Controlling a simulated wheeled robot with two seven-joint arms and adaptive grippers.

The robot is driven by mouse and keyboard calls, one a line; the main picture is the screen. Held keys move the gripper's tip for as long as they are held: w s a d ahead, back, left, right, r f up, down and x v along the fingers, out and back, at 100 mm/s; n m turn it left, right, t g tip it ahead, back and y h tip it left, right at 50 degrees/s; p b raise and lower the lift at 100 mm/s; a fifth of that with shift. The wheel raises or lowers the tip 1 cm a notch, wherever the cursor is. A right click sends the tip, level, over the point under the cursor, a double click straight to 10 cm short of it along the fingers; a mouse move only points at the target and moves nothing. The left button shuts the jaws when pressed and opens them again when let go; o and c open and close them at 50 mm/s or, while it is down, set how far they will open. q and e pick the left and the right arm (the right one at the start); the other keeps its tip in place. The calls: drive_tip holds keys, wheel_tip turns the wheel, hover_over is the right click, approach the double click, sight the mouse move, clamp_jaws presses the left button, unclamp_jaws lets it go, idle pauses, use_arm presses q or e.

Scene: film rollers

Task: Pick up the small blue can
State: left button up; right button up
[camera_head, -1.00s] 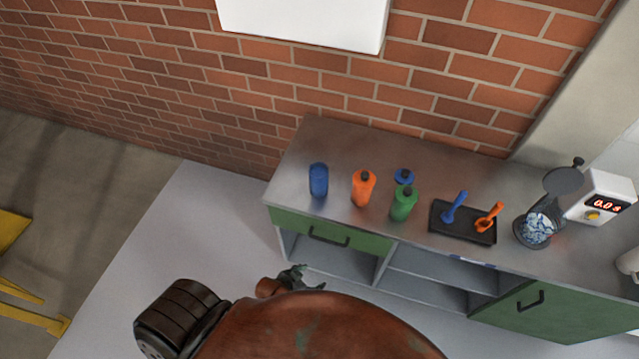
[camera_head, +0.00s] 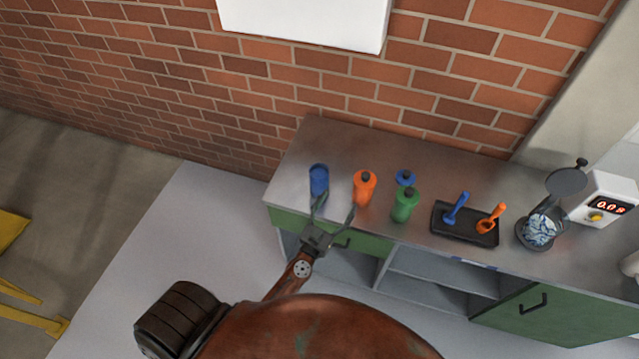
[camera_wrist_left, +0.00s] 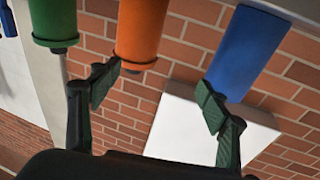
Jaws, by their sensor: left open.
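The small blue can (camera_head: 319,176) stands upright near the left end of the grey counter (camera_head: 290,172). My left gripper (camera_head: 335,206) is open and empty, at the counter's front edge, with its fingers pointing toward the counter. Its left finger overlaps the can's lower part in the head view; I cannot tell if they touch. In the left wrist view the can (camera_wrist_left: 248,52) is at the right, just beyond one finger, not centred between the fingers (camera_wrist_left: 158,96). My right gripper is not in view.
An orange bottle (camera_head: 363,187) stands right of the can, close to my right finger. A green bottle (camera_head: 404,206) and a blue bottle (camera_head: 405,177) stand further right. A black tray (camera_head: 464,235) holds blue and orange tools. A scale (camera_head: 605,200) stands at the right.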

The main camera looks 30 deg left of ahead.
sight(320, 174)
use_arm(q)
drive_tip(key=a+n+y, duration=0.1)
drive_tip(key=y, duration=0.1)
drive_tip(key=a+f+n+g+y, duration=0.1)
drive_tip(key=a+y, duration=0.1)
drive_tip(key=a+n+y, duration=0.2)
drive_tip(key=shift+w+f+g, duration=0.15)
drive_tip(key=shift+w+g, duration=0.15)
drive_tip(key=shift+w, duration=0.05)
drive_tip(key=shift+s+a+f+n+g+y, duration=0.15)
drive_tip(key=shift+a+f+n+g+y, duration=0.25)
drive_tip(key=shift+a+f+g+y, duration=0.15)
drive_tip(key=shift+s+a+f+n+g+y, duration=0.15)
drive_tip(key=shift+a+f+n+g+y, duration=0.3)
drive_tip(key=shift+a+f, duration=0.3)
drive_tip(key=shift+a, duration=0.05)
drive_tip(key=b+x, duration=0.1)
drive_tip(key=x, duration=0.6)
drive_tip(key=shift+w+a+f+b, duration=0.2)
drive_tip(key=shift+a+b, duration=0.05)
drive_tip(key=shift+b, duration=0.15)
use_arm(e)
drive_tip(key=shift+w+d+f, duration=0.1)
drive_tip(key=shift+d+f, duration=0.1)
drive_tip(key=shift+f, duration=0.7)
use_arm(q)
drive_tip(key=shift+c, duration=0.3)
